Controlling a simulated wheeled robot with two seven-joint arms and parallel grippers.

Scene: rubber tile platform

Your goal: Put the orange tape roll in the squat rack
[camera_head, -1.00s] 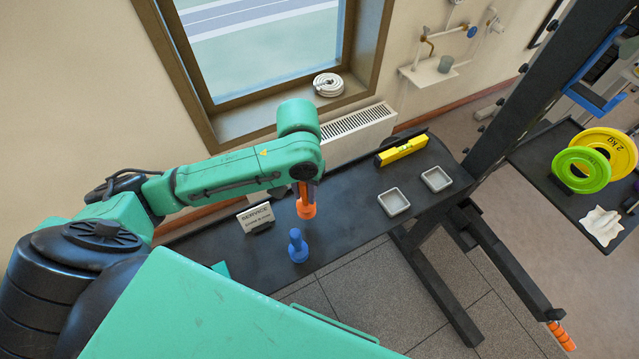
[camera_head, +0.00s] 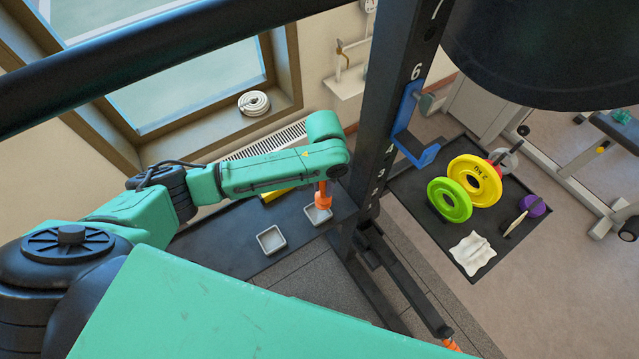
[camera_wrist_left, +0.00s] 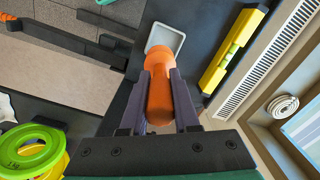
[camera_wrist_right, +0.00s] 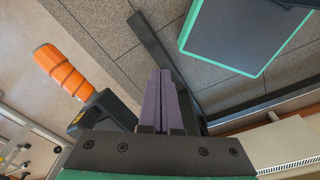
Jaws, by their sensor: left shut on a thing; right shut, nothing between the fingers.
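My left gripper (camera_head: 325,182) is shut on an orange dumbbell-shaped thing (camera_head: 323,198), held above or at the right grey tray (camera_head: 312,222); contact cannot be told. In the left wrist view, the fingers (camera_wrist_left: 160,80) clasp its rounded orange handle, with a wide orange end (camera_wrist_left: 160,40) over the tray. No orange tape roll can be made out. The squat rack's black numbered upright (camera_head: 384,110) with a blue hook (camera_head: 409,125) stands just right of the gripper. My right gripper (camera_wrist_right: 160,78) is shut and empty in the right wrist view, pointing at the floor.
A black shelf (camera_head: 410,190) at right holds green (camera_head: 449,200) and yellow (camera_head: 475,180) plates and a white cloth (camera_head: 472,251). A black bar (camera_head: 190,45) crosses the top left.

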